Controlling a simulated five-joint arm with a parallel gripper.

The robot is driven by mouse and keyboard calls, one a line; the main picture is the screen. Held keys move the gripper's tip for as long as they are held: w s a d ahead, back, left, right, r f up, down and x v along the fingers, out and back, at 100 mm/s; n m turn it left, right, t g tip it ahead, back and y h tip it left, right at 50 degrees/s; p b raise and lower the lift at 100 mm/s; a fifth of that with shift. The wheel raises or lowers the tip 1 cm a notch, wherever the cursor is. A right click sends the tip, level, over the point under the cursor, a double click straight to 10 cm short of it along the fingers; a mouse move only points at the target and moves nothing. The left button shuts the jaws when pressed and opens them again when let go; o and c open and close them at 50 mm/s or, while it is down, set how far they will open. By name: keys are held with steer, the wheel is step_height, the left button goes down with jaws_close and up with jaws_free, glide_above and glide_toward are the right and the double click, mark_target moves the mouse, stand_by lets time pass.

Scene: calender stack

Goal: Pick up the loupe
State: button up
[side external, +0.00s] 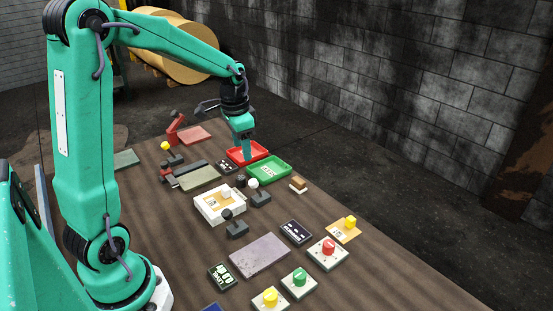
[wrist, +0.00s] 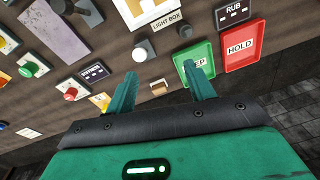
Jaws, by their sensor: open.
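A small dark cylinder (side external: 241,181), which looks like the loupe, stands on the table between the white light box (side external: 212,205) and the green tray (side external: 268,170). It also shows in the wrist view (wrist: 185,31), beyond my fingertips and close to the light box's label; its detail is too small to read. My gripper (side external: 247,157) points down over the area of the red and green trays, apart from the dark cylinder. In the wrist view, my gripper (wrist: 161,72) has its fingers spread with nothing held between them.
The red HOLD tray (wrist: 241,45) lies beside the green KEEP tray. A white-knobbed lever (side external: 257,187) stands near the dark cylinder. A small brown-topped block (side external: 298,184) lies right of the green tray. Several levers and buttons crowd the table; its right edge is clearer.

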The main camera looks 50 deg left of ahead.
steer(key=g, duration=0.1)
glide_above(240, 177)
steer(key=shift+m+h, duration=0.3)
steer(key=shift+m, duration=0.1)
step_height(240, 177, down, 8)
steer(key=shift+s, duration=0.15)
steer(key=shift+d+f, duration=0.1)
steer(key=shift+f, duration=1.15)
steer(key=shift+f, duration=2.65)
steer(key=c, duration=1)
steer(key=shift+r, duration=0.15)
steer(key=shift+c, duration=0.2)
step_height(240, 177, up, 10)
